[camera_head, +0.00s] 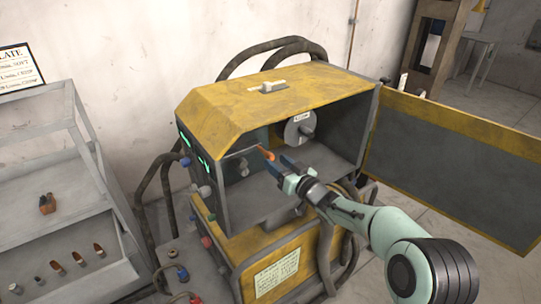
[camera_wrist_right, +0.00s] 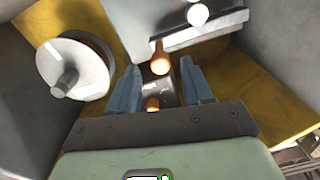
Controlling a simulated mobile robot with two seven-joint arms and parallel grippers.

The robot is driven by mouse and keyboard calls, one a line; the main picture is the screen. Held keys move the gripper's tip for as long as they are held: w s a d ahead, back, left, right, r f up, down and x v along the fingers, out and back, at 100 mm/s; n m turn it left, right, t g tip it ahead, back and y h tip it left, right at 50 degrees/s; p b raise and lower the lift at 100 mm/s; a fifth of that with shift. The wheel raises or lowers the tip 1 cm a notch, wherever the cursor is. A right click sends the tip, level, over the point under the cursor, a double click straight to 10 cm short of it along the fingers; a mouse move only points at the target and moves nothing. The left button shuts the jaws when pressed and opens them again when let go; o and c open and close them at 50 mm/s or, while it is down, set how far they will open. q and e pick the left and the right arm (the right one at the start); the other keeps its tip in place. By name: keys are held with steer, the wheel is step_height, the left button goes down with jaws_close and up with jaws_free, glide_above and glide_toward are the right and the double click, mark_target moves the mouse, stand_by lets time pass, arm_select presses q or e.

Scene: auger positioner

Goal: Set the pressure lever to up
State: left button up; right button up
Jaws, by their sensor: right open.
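The pressure lever (camera_head: 267,153) shows as a small orange handle inside the open compartment of the yellow and grey machine. In the right wrist view its orange handle (camera_wrist_right: 160,60) lies between the fingers, with a grey block and a second orange part (camera_wrist_right: 152,104) below it. My right gripper (camera_head: 281,166) reaches into the compartment from the right. Its blue fingers (camera_wrist_right: 158,78) are open, one on each side of the handle. I cannot tell whether either finger touches it. My left gripper is not in view.
A grey spool (camera_head: 300,129) hangs at the compartment's back and shows large at left in the wrist view (camera_wrist_right: 74,70). The machine's open door (camera_head: 455,160) stands to the right. A grey rack (camera_head: 70,230) with small parts stands at left.

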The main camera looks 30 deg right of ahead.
mark_target(272, 159)
steer(key=w, duration=0.4)
steer(key=shift+a+p, duration=0.25)
steer(key=shift+p, duration=0.1)
jaws_close()
